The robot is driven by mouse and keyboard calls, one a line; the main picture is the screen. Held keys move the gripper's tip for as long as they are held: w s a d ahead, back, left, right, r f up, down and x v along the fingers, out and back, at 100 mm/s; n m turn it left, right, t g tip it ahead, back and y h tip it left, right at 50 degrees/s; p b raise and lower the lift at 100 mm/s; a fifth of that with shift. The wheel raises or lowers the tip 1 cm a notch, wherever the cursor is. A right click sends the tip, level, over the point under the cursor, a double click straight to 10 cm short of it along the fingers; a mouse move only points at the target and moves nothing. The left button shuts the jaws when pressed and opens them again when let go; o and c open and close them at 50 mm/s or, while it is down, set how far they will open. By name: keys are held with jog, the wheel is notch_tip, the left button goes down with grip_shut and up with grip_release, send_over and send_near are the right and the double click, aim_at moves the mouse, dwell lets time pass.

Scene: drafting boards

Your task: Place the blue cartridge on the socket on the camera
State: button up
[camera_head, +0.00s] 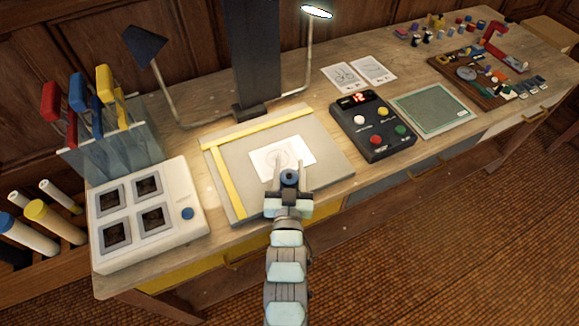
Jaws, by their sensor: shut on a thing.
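My gripper (289,186) is over the front part of the drafting board, in front of the drawing sheet. It is shut on a small dark bluish round piece (289,175), which looks like the blue cartridge. The fingers hide part of it, and I cannot tell its height above the board. I cannot clearly make out a camera or its socket. A white box (177,246) at the left has several square dark recesses and a blue round button (187,213).
The drafting board (325,165) carries yellow rulers and a paper sheet (265,160). A dark button box (373,125) and green mat (436,110) are to the right. Small parts crowd the far right. A rack with coloured handles (105,140) and a lamp (146,45) stand at the left.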

jog(key=o, duration=1.4)
jog(key=shift+c, duration=0.2)
